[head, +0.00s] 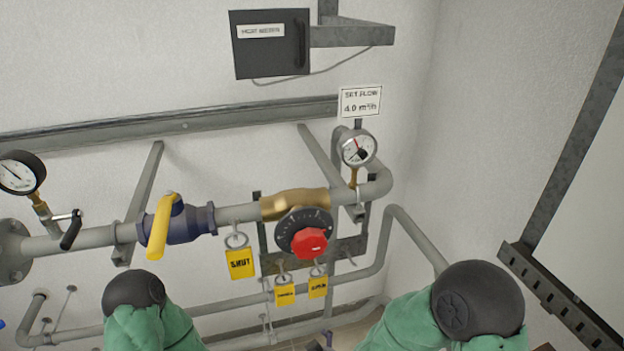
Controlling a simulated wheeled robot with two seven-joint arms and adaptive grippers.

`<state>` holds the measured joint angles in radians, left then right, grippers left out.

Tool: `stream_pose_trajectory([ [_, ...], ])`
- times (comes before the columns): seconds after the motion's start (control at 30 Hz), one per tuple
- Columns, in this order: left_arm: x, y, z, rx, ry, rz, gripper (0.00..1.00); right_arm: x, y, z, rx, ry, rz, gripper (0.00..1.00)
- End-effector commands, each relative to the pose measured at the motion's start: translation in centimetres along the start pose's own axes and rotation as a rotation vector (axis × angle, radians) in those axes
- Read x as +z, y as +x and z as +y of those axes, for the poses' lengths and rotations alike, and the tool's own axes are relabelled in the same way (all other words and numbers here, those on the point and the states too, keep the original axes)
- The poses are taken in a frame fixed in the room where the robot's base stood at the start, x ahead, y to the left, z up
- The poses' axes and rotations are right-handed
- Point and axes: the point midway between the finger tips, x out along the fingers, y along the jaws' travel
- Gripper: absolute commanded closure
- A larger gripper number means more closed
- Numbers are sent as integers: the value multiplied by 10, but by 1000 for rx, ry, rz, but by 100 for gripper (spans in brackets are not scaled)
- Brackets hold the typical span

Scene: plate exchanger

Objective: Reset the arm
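Both of my arms show only as green links with round black joint caps at the bottom edge, one on the left and one on the right. Neither gripper shows in the head view, so their fingers and anything in them are hidden. In front of the arms is a grey pipe run (92,237) on a white wall. It carries a yellow lever (161,227) on a dark blue valve (190,224), and a red knob (309,242) with a black dial on a brass valve body (295,203).
A yellow "SHUT" tag (240,263) and two smaller tags (285,294) (318,287) hang by the valves. Gauges stand at left (20,172) and right (358,147). A dark box (270,44) is on the wall. A slotted rail (560,297) juts in at right.

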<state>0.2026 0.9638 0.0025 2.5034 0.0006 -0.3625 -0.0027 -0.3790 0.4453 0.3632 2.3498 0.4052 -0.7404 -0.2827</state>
Motion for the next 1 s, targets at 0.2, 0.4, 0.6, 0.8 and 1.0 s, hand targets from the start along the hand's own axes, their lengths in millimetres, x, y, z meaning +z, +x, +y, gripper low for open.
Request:
stream_pose_trajectory([
  [0.2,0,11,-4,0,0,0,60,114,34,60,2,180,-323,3],
  [0.4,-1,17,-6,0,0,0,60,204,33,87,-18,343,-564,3],
  [0.6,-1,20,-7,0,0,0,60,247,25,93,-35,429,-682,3],
  [0.8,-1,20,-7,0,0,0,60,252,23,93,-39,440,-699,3],
  [1.0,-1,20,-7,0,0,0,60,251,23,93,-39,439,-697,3],
])
